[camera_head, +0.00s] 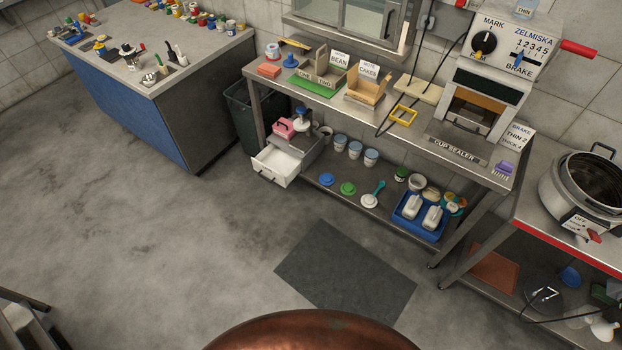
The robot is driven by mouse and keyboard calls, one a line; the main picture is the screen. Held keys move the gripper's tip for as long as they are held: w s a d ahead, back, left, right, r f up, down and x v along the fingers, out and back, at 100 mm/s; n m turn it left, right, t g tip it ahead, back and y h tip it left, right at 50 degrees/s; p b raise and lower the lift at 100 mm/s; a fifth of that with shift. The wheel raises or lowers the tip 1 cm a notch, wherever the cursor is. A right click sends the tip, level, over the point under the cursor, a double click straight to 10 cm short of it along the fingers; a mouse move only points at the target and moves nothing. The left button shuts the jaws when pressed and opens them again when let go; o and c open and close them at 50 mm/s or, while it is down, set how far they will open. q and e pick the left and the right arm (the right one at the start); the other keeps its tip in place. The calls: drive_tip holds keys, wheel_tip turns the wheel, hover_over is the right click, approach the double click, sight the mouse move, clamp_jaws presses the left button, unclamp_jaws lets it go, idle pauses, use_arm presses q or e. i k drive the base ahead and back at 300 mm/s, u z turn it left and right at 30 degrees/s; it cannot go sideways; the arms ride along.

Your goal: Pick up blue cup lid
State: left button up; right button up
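A small round blue lid (327,179) lies on the lower shelf of the steel bench, left of a green lid (348,188). It looks like a cup lid. Another blue, knobbed item (290,61) sits on the bench top near the left end; I cannot tell whether it is a lid. Several white cups with blue bands (355,149) stand on the lower shelf behind the blue and green lids. Neither of my grippers is in view.
The cup sealer (490,85) stands on the bench top. An open white drawer (275,166) juts out at the lower shelf's left end. A blue tray (419,219) sits right of the lids. The floor around the dark mat (345,270) is clear.

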sight(327, 179)
drive_tip(key=u, duration=0.75)
drive_tip(key=i, duration=0.95)
drive_tip(key=u, duration=0.65)
drive_tip(key=i, duration=1)
drive_tip(key=z, duration=0.6)
drive_tip(key=i, duration=0.75)
drive_tip(key=z, duration=1.15)
drive_tip(key=i, duration=0.4)
drive_tip(key=z, duration=0.4)
